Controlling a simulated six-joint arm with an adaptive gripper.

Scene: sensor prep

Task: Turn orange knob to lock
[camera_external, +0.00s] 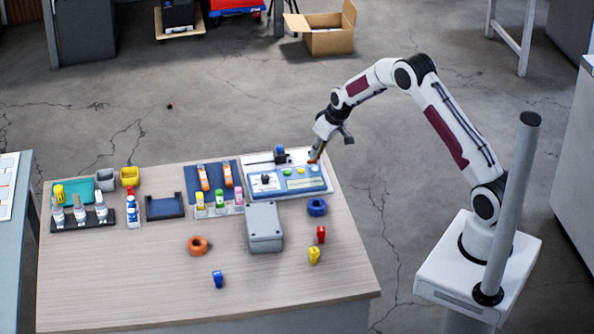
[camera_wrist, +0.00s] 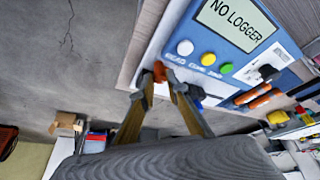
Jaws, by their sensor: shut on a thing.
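The orange knob (camera_wrist: 159,70) sits near the corner of a blue panel (camera_wrist: 222,50) in the wrist view, with a screen (camera_wrist: 238,18) reading "NO LOGGER". My gripper (camera_wrist: 164,78) has its fingertips closed around the knob, one on each side. In the external view my gripper (camera_external: 316,154) reaches down to the right end of the panel (camera_external: 262,184), and the knob (camera_external: 312,161) shows as a small orange spot at its tips. The fingers partly hide the knob, and its turn angle cannot be told.
White, green and yellow round buttons (camera_wrist: 208,59) lie beside the knob. A grey box (camera_external: 264,226), a blue ring (camera_external: 317,207), an orange ring (camera_external: 198,245) and small coloured pieces stand on the table (camera_external: 130,270). The front of the table is mostly clear.

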